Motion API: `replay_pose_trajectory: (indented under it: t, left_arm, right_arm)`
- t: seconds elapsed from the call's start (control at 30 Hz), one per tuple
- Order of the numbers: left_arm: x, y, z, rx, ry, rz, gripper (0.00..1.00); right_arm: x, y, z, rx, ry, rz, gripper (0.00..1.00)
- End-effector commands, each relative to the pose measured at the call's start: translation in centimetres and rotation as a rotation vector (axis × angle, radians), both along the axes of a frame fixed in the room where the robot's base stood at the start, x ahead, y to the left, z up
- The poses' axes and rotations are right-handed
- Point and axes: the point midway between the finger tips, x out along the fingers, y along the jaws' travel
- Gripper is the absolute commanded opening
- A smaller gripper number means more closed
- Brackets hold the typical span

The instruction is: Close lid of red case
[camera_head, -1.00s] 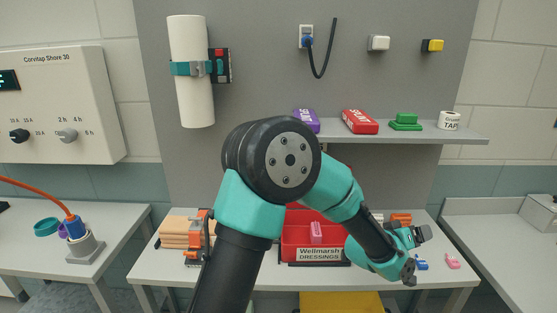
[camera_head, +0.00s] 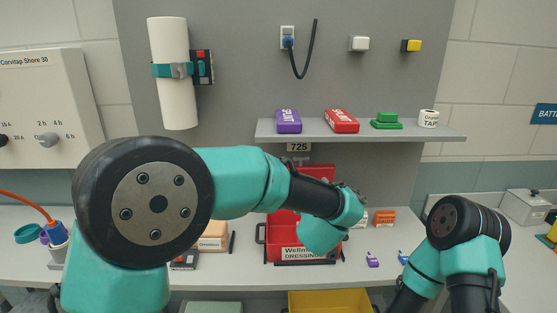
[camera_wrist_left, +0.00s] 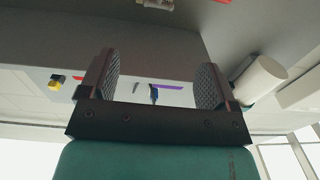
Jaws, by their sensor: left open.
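The red case (camera_head: 278,228), labelled Wellmark DRESSINGS, sits on the middle of the bench. Its red lid (camera_head: 318,171) stands raised at the back, under the shelf. My left arm crosses in front of the case and hides much of its inside and lid. My left gripper is at the end of that arm, by the lid's right side; its fingertips are hard to make out in the head view. In the left wrist view the left gripper (camera_wrist_left: 155,85) is open, with nothing between its fingers. My right arm shows at lower right, but its gripper is not visible.
A shelf (camera_head: 360,137) above the case holds a purple box (camera_head: 289,121), a red box (camera_head: 341,121), a green item (camera_head: 387,121) and a tape roll (camera_head: 428,118). An orange box (camera_head: 384,218) stands right of the case. A yellow bin (camera_head: 330,302) is below the bench.

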Motion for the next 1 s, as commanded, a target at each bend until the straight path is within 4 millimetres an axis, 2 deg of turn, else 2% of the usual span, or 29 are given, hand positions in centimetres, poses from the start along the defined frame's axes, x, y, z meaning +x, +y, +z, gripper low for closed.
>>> replay_pose_trajectory:
  t: [0.27,0.47,0.67,1.0]
  left_arm:
    - [0.1,0.1,0.0,-0.001,0.0,0.0,0.83]
    - [1.2,0.2,0.0,-0.002,-0.001,0.002,0.83]
    - [3.9,0.4,-0.1,-0.003,0.0,0.002,0.83]
    - [9.7,0.7,-0.1,-0.003,-0.001,0.002,0.83]
  right_arm:
    - [0.0,0.0,0.0,0.0,0.0,0.0,0.76]
    - [0.0,0.0,0.0,0.0,0.0,0.0,0.76]
    - [0.0,0.0,0.0,0.0,0.0,0.0,0.76]
    - [0.0,0.0,0.0,0.0,0.0,0.0,0.76]
